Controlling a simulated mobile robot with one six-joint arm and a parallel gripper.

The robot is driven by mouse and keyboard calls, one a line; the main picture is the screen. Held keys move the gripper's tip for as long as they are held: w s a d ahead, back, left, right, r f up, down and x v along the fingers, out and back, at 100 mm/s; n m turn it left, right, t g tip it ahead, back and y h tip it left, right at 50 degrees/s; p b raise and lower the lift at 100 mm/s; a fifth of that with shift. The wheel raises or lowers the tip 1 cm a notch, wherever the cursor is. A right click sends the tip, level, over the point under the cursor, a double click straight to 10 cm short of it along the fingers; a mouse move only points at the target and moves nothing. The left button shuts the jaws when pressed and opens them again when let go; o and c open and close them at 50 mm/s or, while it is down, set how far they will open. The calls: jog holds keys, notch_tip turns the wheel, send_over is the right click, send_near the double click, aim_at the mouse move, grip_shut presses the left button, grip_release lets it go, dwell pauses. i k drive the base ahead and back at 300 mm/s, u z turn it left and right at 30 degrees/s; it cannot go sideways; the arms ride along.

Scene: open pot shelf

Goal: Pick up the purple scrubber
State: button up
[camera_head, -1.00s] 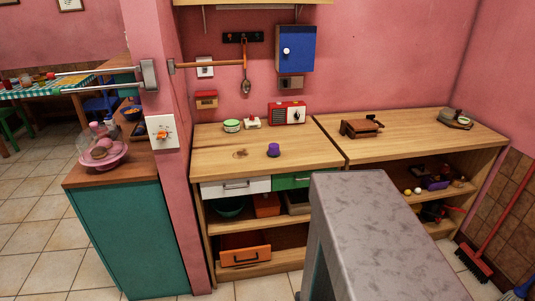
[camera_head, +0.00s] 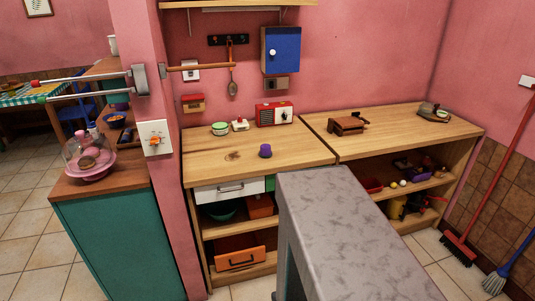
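A small purple object (camera_head: 265,150), darker at its top, stands on the wooden counter (camera_head: 215,170) near its front edge. It is small in view, so I cannot tell for sure that it is the scrubber. Another purple item (camera_head: 420,174) lies on the open shelf under the right counter, partly among other things. My gripper is not in view, and nothing is seen touching either purple thing.
A grey marbled worktop (camera_head: 345,230) stands in the foreground and hides part of the shelves. A radio (camera_head: 273,114) and a green-and-white pot (camera_head: 220,128) stand behind the purple object. A teal cabinet (camera_head: 125,240) is at left. Tiled floor shows at right.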

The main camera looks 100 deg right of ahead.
aim_at(265, 152)
jog(key=z, duration=4.95)
jog(key=i, duration=0.15)
jog(key=u, duration=2.65)
jog(key=k, duration=0.55)
jog(key=u, duration=0.3)
jog(key=i, duration=0.35)
jog(key=z, duration=0.1)
